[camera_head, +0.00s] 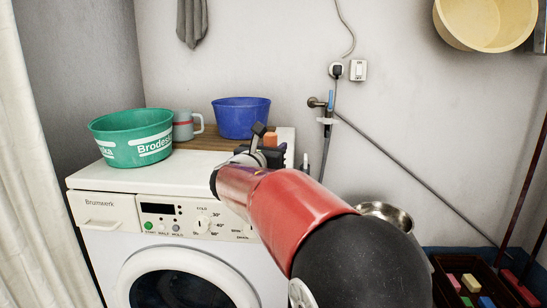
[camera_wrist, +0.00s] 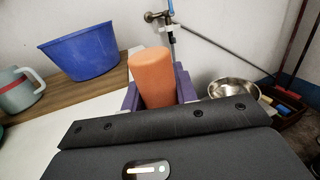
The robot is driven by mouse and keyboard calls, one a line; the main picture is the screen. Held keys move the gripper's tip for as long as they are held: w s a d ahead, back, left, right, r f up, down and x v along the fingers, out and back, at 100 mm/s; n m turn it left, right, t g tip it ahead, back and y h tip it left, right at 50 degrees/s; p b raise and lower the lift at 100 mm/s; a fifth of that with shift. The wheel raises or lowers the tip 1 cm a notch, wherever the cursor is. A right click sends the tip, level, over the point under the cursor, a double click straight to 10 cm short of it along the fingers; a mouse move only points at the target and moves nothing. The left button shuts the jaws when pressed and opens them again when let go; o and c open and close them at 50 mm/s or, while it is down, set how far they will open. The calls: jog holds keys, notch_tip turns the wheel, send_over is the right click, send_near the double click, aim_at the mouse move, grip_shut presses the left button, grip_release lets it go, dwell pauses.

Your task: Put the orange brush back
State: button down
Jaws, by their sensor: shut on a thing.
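The orange brush (camera_head: 270,138) is between the fingers of my gripper (camera_head: 268,143), over the back right corner of the washing machine top. In the wrist view the brush (camera_wrist: 152,75) shows as a plain orange rounded block, roughly upright, with a purple finger on each side. My gripper (camera_wrist: 158,92) is shut on it. Its lower part is hidden behind my gripper's body, so I cannot tell whether it touches the surface below. No bristles show.
The white washing machine (camera_head: 95,178) carries a green basin (camera_head: 125,125), a grey-red mug (camera_head: 183,128) and a blue basin (camera_head: 241,117). A tap (camera_head: 318,102) is on the wall. A metal bowl (camera_head: 392,213) and a dark crate (camera_head: 443,275) of coloured blocks are lower right.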

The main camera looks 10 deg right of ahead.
jog(key=shift+f, duration=0.85)
jog(key=shift+f, duration=0.2)
jog(key=c, duration=1.1)
grip_release()
jog(key=shift+r, duration=0.1)
jog(key=shift+r, duration=0.2)
jog(key=b+v, duration=0.1)
jog(key=v, duration=1.1)
jog(key=shift+f, duration=0.15)
